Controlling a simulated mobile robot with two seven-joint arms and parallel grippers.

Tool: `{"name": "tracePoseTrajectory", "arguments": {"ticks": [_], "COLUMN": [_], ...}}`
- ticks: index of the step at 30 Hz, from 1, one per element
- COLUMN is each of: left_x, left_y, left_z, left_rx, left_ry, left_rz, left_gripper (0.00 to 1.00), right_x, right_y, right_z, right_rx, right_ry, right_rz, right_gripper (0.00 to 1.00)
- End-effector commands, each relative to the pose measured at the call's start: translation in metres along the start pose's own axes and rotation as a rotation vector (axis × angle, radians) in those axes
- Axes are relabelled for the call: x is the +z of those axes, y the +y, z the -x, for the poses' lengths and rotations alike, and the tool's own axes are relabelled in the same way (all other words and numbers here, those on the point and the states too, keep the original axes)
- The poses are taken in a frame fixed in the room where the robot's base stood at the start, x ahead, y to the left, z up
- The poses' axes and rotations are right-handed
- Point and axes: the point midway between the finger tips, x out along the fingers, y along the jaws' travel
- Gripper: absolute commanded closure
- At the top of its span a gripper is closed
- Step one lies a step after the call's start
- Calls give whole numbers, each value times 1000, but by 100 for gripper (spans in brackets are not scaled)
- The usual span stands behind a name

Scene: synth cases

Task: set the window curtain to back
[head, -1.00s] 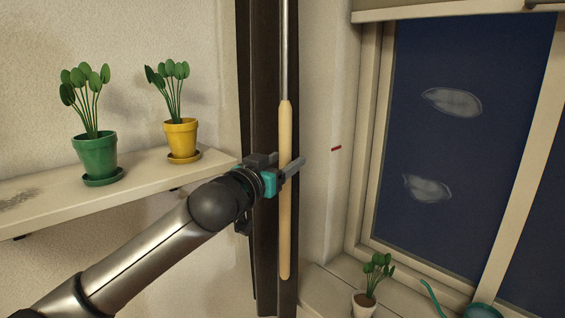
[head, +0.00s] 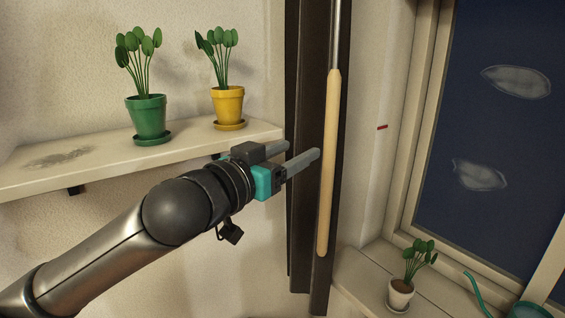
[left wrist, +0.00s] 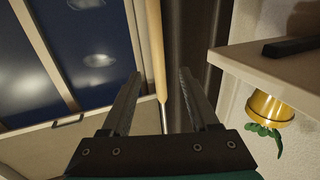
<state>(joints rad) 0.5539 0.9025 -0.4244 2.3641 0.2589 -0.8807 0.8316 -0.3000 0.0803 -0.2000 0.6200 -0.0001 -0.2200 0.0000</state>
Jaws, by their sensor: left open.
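The curtain appears as a narrow dark brown vertical strip (head: 305,70) between the shelf and the window; it also shows in the left wrist view (left wrist: 199,35). A metal rod with a long pale wooden handle (head: 329,180) hangs upright in front of it. My left gripper (head: 303,150) is open and empty, its fingertips just left of the handle, with a small gap in the head view. In the left wrist view, the handle (left wrist: 155,45) runs down the picture between the two spread fingers. My right gripper is out of view.
A wall shelf (head: 200,150) at left holds a green pot (head: 147,117) and a yellow pot (head: 227,103) with plants. The sill (head: 365,262) holds a small white potted plant (head: 401,292). A red mark (head: 382,127) is on the wall beside the window (head: 480,130).

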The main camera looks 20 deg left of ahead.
Motion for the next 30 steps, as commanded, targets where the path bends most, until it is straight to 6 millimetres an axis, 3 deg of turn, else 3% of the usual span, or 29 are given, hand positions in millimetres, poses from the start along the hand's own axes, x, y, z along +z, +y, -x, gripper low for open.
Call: {"name": "tracePoseTrajectory", "arguments": {"ticks": [7, 23, 26, 29, 30], "left_x": [1, 1, 14, 49, 70], "left_y": [0, -1, -10, -30, -42], "left_z": [22, 24, 16, 0, -7], "left_rx": [0, -2, -19, -59, -82], "left_ry": [-1, -1, -17, -58, -83], "left_rz": [0, 2, 11, 30, 40], "left_gripper": [39, 39, 39, 39, 39], "right_x": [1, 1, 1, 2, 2], "right_y": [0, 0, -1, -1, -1], "right_z": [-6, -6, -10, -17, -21], "right_rx": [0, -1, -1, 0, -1], "right_ry": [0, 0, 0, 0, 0], "right_rz": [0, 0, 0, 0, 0], "right_gripper": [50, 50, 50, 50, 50]}}
